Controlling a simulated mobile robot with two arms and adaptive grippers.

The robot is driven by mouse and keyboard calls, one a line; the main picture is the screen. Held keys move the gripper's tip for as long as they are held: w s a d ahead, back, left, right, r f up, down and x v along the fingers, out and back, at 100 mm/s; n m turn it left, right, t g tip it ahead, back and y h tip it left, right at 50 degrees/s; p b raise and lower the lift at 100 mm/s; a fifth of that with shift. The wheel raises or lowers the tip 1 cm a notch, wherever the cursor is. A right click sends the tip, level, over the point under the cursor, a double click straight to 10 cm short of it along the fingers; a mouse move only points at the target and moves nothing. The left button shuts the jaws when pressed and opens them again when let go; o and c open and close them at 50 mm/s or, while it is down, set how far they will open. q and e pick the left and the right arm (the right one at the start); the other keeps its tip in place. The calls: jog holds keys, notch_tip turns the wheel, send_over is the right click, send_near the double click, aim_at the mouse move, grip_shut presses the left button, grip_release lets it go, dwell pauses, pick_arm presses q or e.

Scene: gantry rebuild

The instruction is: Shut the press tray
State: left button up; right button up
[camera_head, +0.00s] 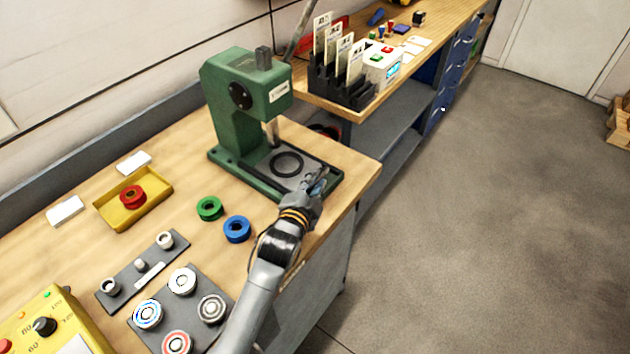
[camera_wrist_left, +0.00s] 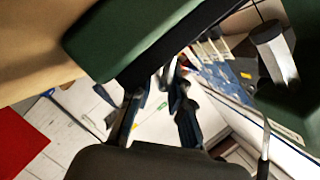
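The green press (camera_head: 243,88) stands on the wooden bench. Its dark tray (camera_head: 318,167) shows at the front of the base, with a black ring (camera_head: 287,163) on it. I cannot tell exactly how far out the tray is. My left gripper (camera_head: 318,182) is at the tray's front right edge and hides part of it. In the left wrist view the left gripper's fingers (camera_wrist_left: 160,92) stand apart, with the pale background showing between them, close to the dark edge below the green base (camera_wrist_left: 140,32). Contact is unclear. My right gripper is out of view.
A green ring (camera_head: 209,208) and a blue ring (camera_head: 237,229) lie on the bench in front of the press. A yellow tray (camera_head: 155,203) holds a red ring. A black card rack (camera_head: 345,90) stands on the farther bench.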

aim_at(301, 180)
pick_arm(q)
grip_shut()
jog(key=w+a, duration=0.2)
jog(key=shift+a+p, duration=0.35)
jog(key=shift+a, duration=0.05)
jog(key=shift+w+a, duration=0.2)
jog(key=shift+a, duration=0.1)
jog(key=shift+r, duration=0.1)
